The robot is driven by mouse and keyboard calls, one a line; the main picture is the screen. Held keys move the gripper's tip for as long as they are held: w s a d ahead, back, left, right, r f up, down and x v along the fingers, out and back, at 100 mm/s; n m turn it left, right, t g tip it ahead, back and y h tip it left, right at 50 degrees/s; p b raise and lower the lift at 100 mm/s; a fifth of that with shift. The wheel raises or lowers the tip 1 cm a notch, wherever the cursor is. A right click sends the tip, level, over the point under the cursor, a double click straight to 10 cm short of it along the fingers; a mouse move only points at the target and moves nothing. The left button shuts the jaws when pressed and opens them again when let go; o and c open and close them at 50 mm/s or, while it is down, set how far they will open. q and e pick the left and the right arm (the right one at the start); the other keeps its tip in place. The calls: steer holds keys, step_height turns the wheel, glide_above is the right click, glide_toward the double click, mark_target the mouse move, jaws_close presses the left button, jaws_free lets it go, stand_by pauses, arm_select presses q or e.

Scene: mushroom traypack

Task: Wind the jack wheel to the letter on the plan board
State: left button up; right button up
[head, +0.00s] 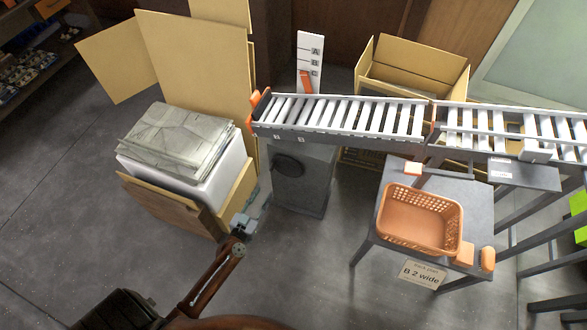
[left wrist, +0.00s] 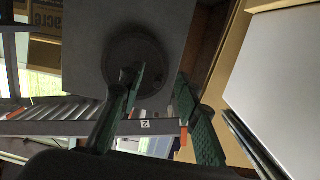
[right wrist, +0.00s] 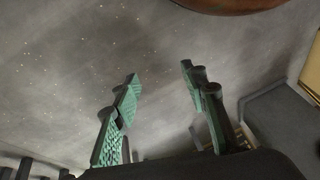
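The jack wheel (head: 288,165) is a dark round disc on the front of a grey pedestal (head: 308,190) under the conveyor's left end. It also shows in the left wrist view (left wrist: 148,52). My left gripper (head: 243,222) is in front of and left of the wheel. It is open; one fingertip overlaps the wheel in the left wrist view (left wrist: 157,82), and I cannot tell whether they touch. The plan board (head: 421,273) reads "B 2 wide". A white letter scale (head: 315,42) shows A, B, C, with an orange pointer (head: 306,80) near C. My right gripper (right wrist: 159,74) is open and empty above the floor.
A roller conveyor (head: 340,115) runs right from the pedestal. An orange basket (head: 410,237) stands on a grey table (head: 470,200). A cardboard box (head: 155,200) with a stack of grey sheets (head: 175,138) stands left of the pedestal. Floor in front is clear.

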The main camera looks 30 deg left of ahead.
mark_target(271, 169)
arm_select(q)
steer(key=shift+n+t+y, duration=0.4)
steer(key=shift+t+y, duration=0.2)
steer(key=w+a+r, duration=0.1)
steer(key=w, duration=0.2)
steer(key=w+r+b, duration=0.1)
steer(key=w, duration=0.3)
steer(key=w+a+r+b, duration=0.1)
steer(key=w, duration=0.2)
steer(key=shift+w+a+r, duration=0.2)
steer(key=shift+a+r, duration=0.1)
steer(key=shift+a, duration=0.05)
arm_select(e)
steer(key=shift+w+a+r+t+y, duration=0.2)
steer(key=shift+w+a+r, duration=0.1)
steer(key=shift+w+r, duration=0.25)
steer(key=shift+w+a+r+t+y, duration=0.1)
steer(key=shift+w+a+r+t, duration=0.1)
steer(key=shift+w+a+r, duration=0.25)
arm_select(q)
steer(key=shift+c, duration=0.7)
arm_select(e)
steer(key=shift+w+d, duration=0.1)
steer(key=shift+d, duration=0.05)
arm_select(q)
jaws_close()
